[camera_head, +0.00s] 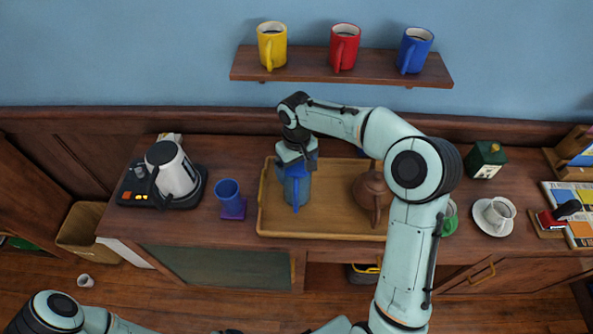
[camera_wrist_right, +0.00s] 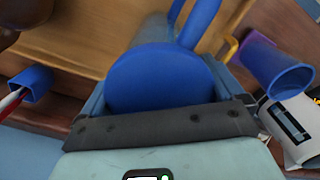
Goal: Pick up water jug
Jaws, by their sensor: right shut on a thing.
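The water jug (camera_head: 296,190) has a translucent blue body with a darker blue lid and handle. It is upright over the left part of the wooden tray (camera_head: 335,228). My right gripper (camera_head: 296,160) comes from above and is shut on the jug near its top. In the right wrist view the round blue lid (camera_wrist_right: 160,78) sits between my right gripper's fingers (camera_wrist_right: 160,100), with the handle (camera_wrist_right: 200,20) pointing away. I cannot tell whether the jug's base touches the tray. My left gripper is out of view; only part of that arm shows at the lower left.
A brown teapot (camera_head: 371,190) stands on the tray, partly behind my right arm. A blue cup (camera_head: 228,190) on a purple coaster (camera_head: 234,211) and a kettle (camera_head: 174,170) are to the left. A wall shelf (camera_head: 305,68) with three mugs hangs above. A white cup (camera_head: 497,211) stands right.

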